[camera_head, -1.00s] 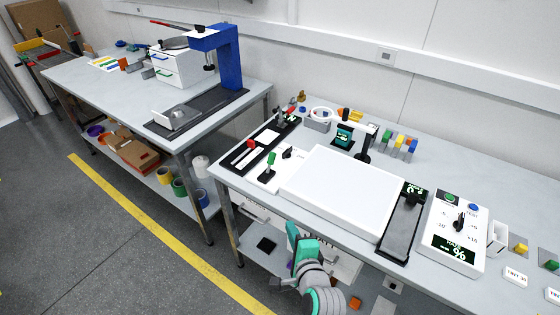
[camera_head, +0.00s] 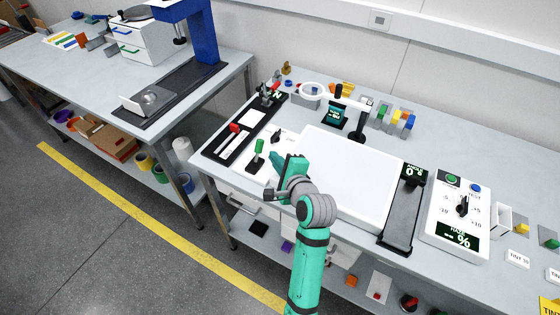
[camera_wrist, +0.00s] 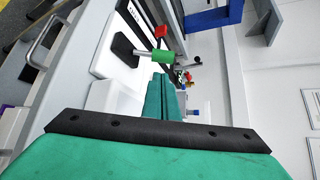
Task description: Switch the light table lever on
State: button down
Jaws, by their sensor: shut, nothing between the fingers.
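The lever has a green handle (camera_head: 259,145) on a short stem above a dark base. It stands on a white panel at the left of the white light table (camera_head: 345,170). In the head view it looks roughly upright. In the wrist view the green handle (camera_wrist: 155,54) lies sideways in the picture, just beyond my fingertips and slightly left.
A black knob (camera_head: 276,135) sits behind the lever on the same panel. A black panel with a red-handled slider (camera_head: 234,128) lies to the left. A drawer handle (camera_head: 243,205) is below the front edge.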

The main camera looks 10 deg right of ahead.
aim_at(258, 151)
jog(key=x, duration=0.5)
jog(key=shift+d, duration=0.15)
jog(key=shift+a, duration=0.25)
